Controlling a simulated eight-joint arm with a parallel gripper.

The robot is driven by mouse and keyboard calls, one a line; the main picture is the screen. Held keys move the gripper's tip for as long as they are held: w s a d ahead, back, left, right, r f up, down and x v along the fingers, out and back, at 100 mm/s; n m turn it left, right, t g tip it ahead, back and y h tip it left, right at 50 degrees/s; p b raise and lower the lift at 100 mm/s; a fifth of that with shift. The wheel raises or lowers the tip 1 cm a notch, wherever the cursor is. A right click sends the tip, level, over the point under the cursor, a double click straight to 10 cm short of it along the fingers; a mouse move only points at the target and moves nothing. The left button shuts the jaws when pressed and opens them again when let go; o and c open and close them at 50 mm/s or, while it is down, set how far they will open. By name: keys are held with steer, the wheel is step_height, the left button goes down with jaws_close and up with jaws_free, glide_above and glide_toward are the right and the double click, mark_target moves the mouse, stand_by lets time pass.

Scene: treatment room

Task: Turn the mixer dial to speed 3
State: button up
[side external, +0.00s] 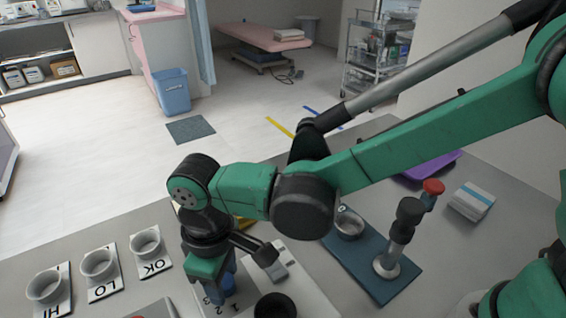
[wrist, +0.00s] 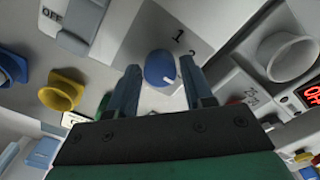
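The mixer dial is a round blue knob (wrist: 160,68) with a white mark, on a light panel (wrist: 140,30) in the wrist view. The numbers 1 and 2 are printed beside it; the 2 is partly hidden by a finger. My gripper (wrist: 162,66) is open, with one finger on each side of the knob and a visible gap to it. I cannot tell how deep the fingertips reach. In the side view my gripper (side external: 224,284) points down over the light panel (side external: 312,300), and its fingers largely hide the knob. Printed numbers show beside it.
A switch marked OFF (wrist: 75,40) sits near the knob in the wrist view. White cups labelled HI (side external: 46,287), LO (side external: 98,264) and OK (side external: 146,242) stand left.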

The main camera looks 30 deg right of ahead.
steer(key=shift+o, duration=1.1)
steer(key=shift+r, duration=2.8)
